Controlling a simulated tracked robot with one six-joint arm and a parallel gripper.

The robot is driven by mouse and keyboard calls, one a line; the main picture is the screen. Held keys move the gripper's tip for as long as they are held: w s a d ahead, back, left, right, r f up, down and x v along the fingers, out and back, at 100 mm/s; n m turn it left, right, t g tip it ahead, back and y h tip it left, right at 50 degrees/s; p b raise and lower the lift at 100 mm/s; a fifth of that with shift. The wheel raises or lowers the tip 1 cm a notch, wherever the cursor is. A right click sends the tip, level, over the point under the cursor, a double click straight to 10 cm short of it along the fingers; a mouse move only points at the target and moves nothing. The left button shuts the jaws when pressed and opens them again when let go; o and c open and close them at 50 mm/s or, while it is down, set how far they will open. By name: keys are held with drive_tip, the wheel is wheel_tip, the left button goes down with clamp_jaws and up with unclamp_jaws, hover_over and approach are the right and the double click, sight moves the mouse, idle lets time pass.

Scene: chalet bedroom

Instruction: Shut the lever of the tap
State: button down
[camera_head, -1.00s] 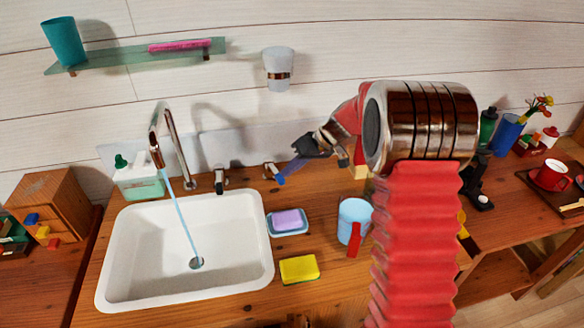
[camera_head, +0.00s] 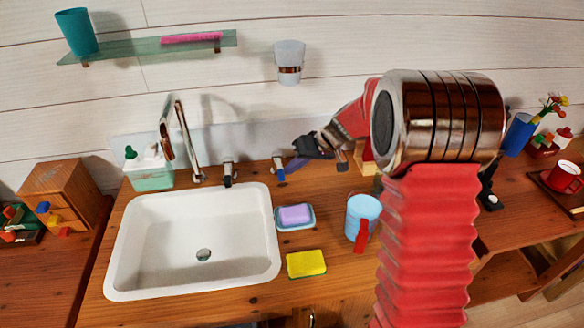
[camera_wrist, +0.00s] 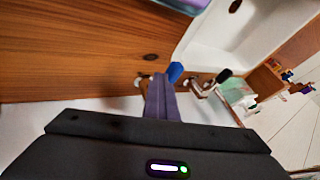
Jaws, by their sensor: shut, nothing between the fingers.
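The chrome tap spout (camera_head: 180,135) rises behind the white sink (camera_head: 125,235), and no water runs from it. The lever with the blue handle (camera_head: 279,170) stands right of it at the back of the counter and points forward. A second, dark-tipped lever (camera_head: 228,174) stands between spout and blue lever. My gripper (camera_head: 294,163) is shut and empty, just right of the blue lever. In the wrist view its fingers (camera_wrist: 160,88) are together beside the blue handle (camera_wrist: 175,72); I cannot tell whether they touch it. The dark-tipped lever (camera_wrist: 223,76) shows further right.
A purple soap on a dish (camera_head: 295,216), a yellow sponge (camera_head: 306,264) and a light blue mug (camera_head: 362,218) stand right of the sink. A soap bottle (camera_head: 148,172) is left of the spout. A wall cup (camera_head: 290,62) hangs above.

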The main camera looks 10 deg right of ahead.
drive_tip(key=shift+s+a, duration=0.1)
drive_tip(key=shift+d, duration=0.45)
drive_tip(key=d, duration=0.3)
drive_tip(key=shift+d+r, duration=0.15)
drive_tip(key=shift+d, duration=0.2)
drive_tip(key=v, duration=0.9)
drive_tip(key=shift+s+r, duration=0.2)
drive_tip(key=shift+s, duration=0.1)
drive_tip(key=c, duration=2.5)
unclamp_jaws()
drive_tip(key=shift+a, duration=0.15)
